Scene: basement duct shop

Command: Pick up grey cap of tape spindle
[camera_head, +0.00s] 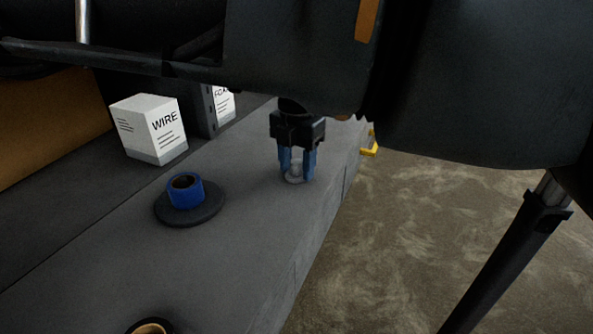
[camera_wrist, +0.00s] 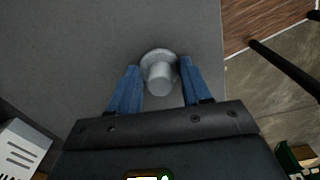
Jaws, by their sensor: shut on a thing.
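The grey cap (camera_head: 294,176) of the tape spindle is a small grey piece with a round flange and a raised knob. In the wrist view the cap (camera_wrist: 159,74) sits between the two blue fingers. My gripper (camera_head: 297,168) points down and is shut on the cap, at or just above the grey bench top. The tape spindle shows as a dark round base (camera_head: 190,210) with a blue tape roll (camera_head: 186,190) on it, left of my gripper and apart from it.
A white WIRE box (camera_head: 150,128) stands at the back left, with another white box (camera_head: 223,105) behind a dark upright. A dark roll with a tan core (camera_head: 150,327) is at the near edge of the picture. The bench's right edge is close to my gripper.

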